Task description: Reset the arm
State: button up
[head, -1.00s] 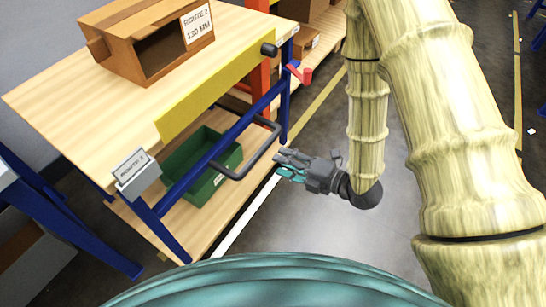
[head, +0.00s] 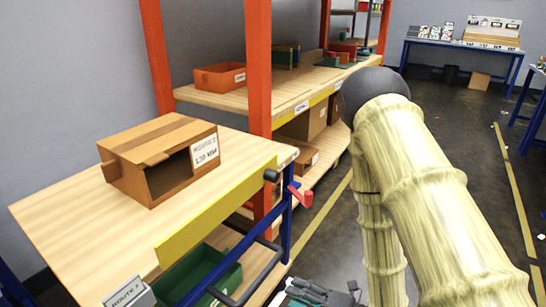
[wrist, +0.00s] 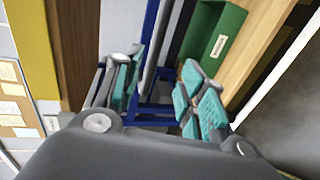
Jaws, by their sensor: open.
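My gripper (head: 312,293) shows at the bottom edge of the head view, partly cut off, in front of the bench's lower shelf. In the wrist view its two teal-padded fingers (wrist: 160,95) are spread apart with nothing between them. Beyond the fingers in the wrist view are the bench's blue frame and a green bin (wrist: 222,45), which also shows in the head view (head: 215,268). The gripper appears apart from both.
The wooden bench top (head: 80,205) holds an open cardboard box (head: 160,160) with a label. Orange-posted shelves (head: 258,70) stand behind.

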jog(key=s+d+f+m+g+h, duration=0.1)
jog(key=s+d+f+m+h, duration=0.25)
jog(key=f+m, duration=0.4)
jog(key=s+d+f+m+g+h, duration=0.15)
jog(key=d+f+m+h, duration=0.25)
jog(key=f+m, duration=0.4)
jog(key=s+d+f+m+g+h, duration=0.25)
jog(key=s+f+m, duration=0.25)
jog(key=s+m, duration=0.3)
jog(key=s+d+f+m+g+h, duration=0.2)
jog(key=s+d+f+m+g, duration=0.3)
jog(key=s, duration=0.5)
notch_tip(320, 180, up, 24)
jog(key=a+t+p, duration=0.1)
jog(key=p, duration=2.2)
jog(key=shift+a, duration=0.2)
jog(key=shift+r+m, duration=0.1)
jog(key=shift+m, duration=0.15)
jog(key=shift+c, duration=0.6)
jog(key=shift+a, duration=0.1)
